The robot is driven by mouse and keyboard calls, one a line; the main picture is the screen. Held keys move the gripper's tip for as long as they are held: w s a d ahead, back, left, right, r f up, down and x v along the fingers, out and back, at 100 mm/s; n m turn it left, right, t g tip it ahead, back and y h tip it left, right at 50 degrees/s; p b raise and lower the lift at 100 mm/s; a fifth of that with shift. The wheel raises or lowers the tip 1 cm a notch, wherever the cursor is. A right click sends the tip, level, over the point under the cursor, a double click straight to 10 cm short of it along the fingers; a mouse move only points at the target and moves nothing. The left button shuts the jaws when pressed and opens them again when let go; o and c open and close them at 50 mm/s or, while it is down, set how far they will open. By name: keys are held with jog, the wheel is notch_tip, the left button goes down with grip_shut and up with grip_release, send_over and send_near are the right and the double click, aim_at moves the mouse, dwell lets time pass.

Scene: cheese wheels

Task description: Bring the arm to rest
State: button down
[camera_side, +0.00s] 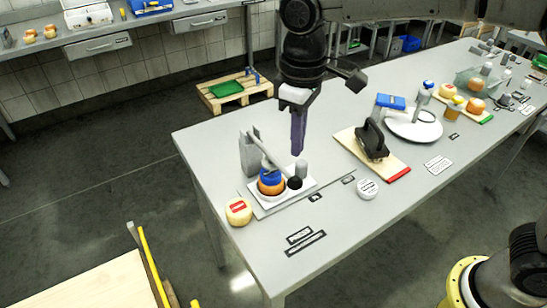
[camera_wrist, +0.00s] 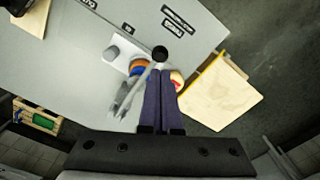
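My gripper (camera_side: 298,150) hangs above the grey table (camera_side: 225,150), pointing down, with its dark purple fingers together and nothing seen between them. The fingers also show side by side in the wrist view (camera_wrist: 159,72). Below and to their left in the side view, an orange cheese wheel with a blue top (camera_side: 271,186) sits in a small lever device (camera_side: 249,155) with a black knob. A cheese wheel with a red label (camera_side: 238,212) stands on the table beside the device. In the wrist view my fingers partly cover this wheel (camera_wrist: 177,79).
To the right are a wooden board (camera_side: 398,168) with a black-handled tool (camera_side: 372,140), a white round stand (camera_side: 414,130) and a white disc (camera_side: 367,189). More cheeses and a clear bowl stand farther back. The table's front right is mostly clear. A pallet (camera_side: 235,97) lies on the floor behind.

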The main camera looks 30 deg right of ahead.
jog(key=s+d+r+m+t, duration=0.2)
jog(key=s+d+r, duration=0.25)
jog(key=d, duration=0.25)
jog(key=s+d+r+m+t, duration=0.1)
jog(key=s+d+r, duration=0.35)
jog(key=d, duration=0.35)
jog(key=s+d+f+m+t, duration=0.1)
jog(key=s+d+f, duration=0.2)
jog(key=s, duration=0.3)
jog(key=s+d+f+m+t, duration=0.1)
jog(key=s+d+f+m, duration=0.1)
jog(key=s+f, duration=0.3)
jog(key=shift+s+d+f+t, duration=0.3)
jog(key=shift+s+d, duration=0.2)
jog(key=shift+s, duration=0.3)
